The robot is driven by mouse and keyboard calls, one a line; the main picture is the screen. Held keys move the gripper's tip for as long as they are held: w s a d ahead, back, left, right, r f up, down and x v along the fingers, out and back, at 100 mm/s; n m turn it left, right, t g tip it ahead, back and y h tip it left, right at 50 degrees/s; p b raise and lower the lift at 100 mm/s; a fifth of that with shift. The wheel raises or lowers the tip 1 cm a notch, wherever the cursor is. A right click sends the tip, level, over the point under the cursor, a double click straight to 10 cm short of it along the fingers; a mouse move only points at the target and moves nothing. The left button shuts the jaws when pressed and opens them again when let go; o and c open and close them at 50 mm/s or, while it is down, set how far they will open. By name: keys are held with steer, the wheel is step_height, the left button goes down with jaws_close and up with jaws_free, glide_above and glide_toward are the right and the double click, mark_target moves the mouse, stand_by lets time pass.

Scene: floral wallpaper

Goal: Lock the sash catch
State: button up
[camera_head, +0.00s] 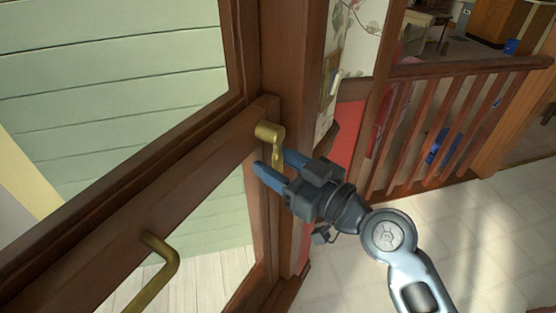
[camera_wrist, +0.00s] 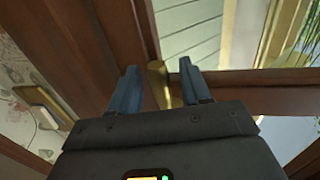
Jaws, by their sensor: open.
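The brass sash catch (camera_head: 270,133) sits on the dark wooden window rail near the frame's right post. Its lever hangs down from the round boss. My gripper (camera_head: 270,165) is at the catch, with its blue fingers open on either side of the lever. In the wrist view the catch (camera_wrist: 157,80) shows between the two open fingers of my gripper (camera_wrist: 160,80). I cannot tell whether a finger touches the lever. The lever's lower end is partly hidden by my gripper.
A second brass handle (camera_head: 160,262) is fixed lower left on the window. A wooden railing (camera_head: 425,130) stands to the right beyond my arm. The tiled floor (camera_head: 475,235) at lower right is clear. A switch plate (camera_wrist: 45,102) is on the wallpapered wall.

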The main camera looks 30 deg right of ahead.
steer(key=shift+c, duration=0.4)
jaws_close()
